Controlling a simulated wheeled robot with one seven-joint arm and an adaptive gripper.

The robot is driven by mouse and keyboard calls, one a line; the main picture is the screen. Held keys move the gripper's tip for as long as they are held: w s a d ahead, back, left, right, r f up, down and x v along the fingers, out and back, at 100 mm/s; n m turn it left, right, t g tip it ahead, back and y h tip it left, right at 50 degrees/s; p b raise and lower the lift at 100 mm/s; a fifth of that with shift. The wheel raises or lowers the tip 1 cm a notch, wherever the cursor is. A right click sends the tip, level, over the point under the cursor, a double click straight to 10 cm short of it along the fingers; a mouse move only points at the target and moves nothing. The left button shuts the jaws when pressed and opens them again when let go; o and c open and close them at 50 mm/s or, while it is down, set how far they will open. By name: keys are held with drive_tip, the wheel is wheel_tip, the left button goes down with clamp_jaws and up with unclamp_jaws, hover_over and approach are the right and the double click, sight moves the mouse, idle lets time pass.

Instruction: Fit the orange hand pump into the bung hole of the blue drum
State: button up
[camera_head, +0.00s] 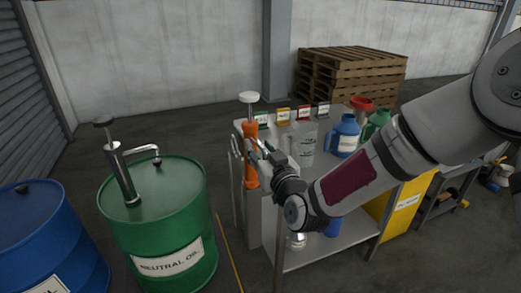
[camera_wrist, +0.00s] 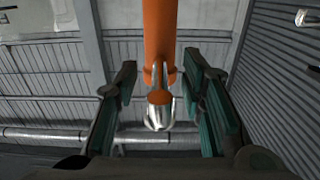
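The orange hand pump (camera_head: 250,160) is upright at the left end of the cart, with a white knob on top. In the wrist view the pump (camera_wrist: 160,35) runs down from the top edge to a silver part. My gripper (camera_head: 264,157) is at the pump's right side. In the wrist view its fingers (camera_wrist: 161,92) are spread either side of the pump, with a gap on both sides. The blue drum (camera_head: 45,240) is at the lower left, partly out of frame. A dark spot (camera_head: 22,188) on its lid may be the bung hole.
A green drum (camera_head: 165,225) with a metal pump (camera_head: 122,175) stands between the blue drum and the cart (camera_head: 325,252). Jugs and a blue bottle (camera_head: 345,135) crowd the cart top. Wooden pallets (camera_head: 350,75) are behind. A yellow line (camera_head: 229,255) marks the floor.

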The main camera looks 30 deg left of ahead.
sight(252, 129)
clamp_jaws()
idle(0.4)
drive_tip(key=shift+r, duration=0.3)
drive_tip(key=shift+r, duration=0.35)
drive_tip(key=shift+r+p, duration=0.5)
drive_tip(key=shift+r, duration=0.5)
drive_tip(key=shift+s, duration=0.1)
